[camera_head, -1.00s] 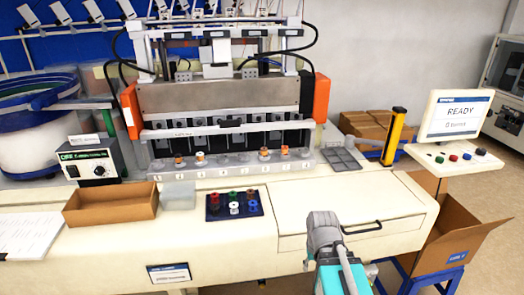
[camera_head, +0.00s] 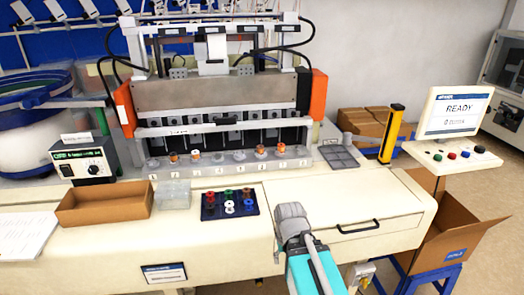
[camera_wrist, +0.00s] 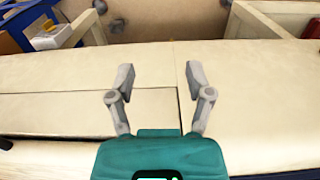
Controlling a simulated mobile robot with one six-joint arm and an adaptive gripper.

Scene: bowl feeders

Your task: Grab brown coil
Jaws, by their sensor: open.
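A dark blue tray (camera_head: 231,216) on the bench holds several small coils in two rows. A brownish coil (camera_head: 247,195) seems to sit at its back right, though its exact shade is hard to tell. My gripper (camera_head: 290,212) is open and empty, right of the tray. In the wrist view its spread fingers (camera_wrist: 158,76) are over bare bench top; no coil shows there.
The machine (camera_head: 220,97) stands behind the tray, with orange-brown pieces on its numbered stations. A cardboard box (camera_head: 105,207) and a clear container (camera_head: 173,194) lie left of the tray. A yellow post (camera_head: 391,133) stands right. Bench top between my gripper and tray is clear.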

